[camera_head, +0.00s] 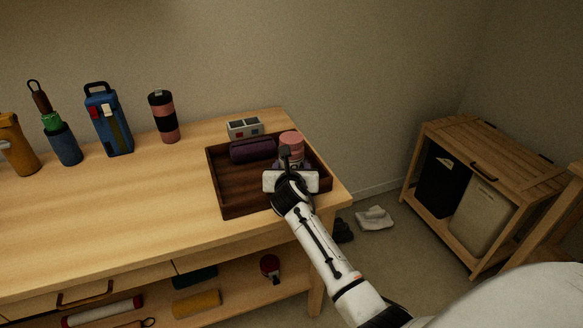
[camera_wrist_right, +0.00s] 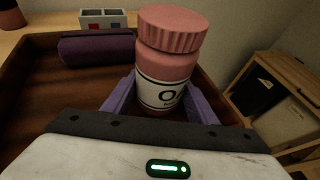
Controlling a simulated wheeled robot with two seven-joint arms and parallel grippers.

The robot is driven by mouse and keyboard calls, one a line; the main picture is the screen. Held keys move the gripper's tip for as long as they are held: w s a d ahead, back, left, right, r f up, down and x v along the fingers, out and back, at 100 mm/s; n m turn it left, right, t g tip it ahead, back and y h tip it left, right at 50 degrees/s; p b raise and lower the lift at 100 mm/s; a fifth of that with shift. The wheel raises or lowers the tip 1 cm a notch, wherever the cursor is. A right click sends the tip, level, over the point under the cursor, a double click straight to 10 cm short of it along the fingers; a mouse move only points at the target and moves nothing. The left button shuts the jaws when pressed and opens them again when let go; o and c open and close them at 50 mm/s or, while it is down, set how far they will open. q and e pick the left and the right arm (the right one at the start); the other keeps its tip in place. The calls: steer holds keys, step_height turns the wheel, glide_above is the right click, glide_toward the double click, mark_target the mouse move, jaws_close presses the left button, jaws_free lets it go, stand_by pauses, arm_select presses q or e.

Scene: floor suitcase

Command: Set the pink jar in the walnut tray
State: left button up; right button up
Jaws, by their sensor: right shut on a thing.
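The pink jar (camera_head: 292,142) has a ribbed pink lid and a white label. In the right wrist view the jar (camera_wrist_right: 166,62) stands upright between the purple fingers of my right gripper (camera_wrist_right: 160,103), which is shut on it. The walnut tray (camera_head: 232,199) lies on the wooden bench top near its right end. The jar and my right gripper are over the right part of the tray. The jar's base is hidden, so I cannot tell whether it touches the tray floor. My left gripper is not in view.
A purple rolled case (camera_head: 253,150) lies in the tray's back part. A grey two-slot box (camera_head: 245,128) stands behind the tray. A black and pink flask (camera_head: 164,117) and a blue bottle carrier (camera_head: 109,122) stand further left. The bench's front left area is clear.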

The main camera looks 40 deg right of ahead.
steer(key=o, duration=1.3)
steer(key=shift+s+a+r, duration=0.1)
steer(key=p+v, duration=0.2)
steer(key=v, duration=0.9)
steer(key=shift+s+a, duration=0.2)
steer(key=shift+s, duration=0.1)
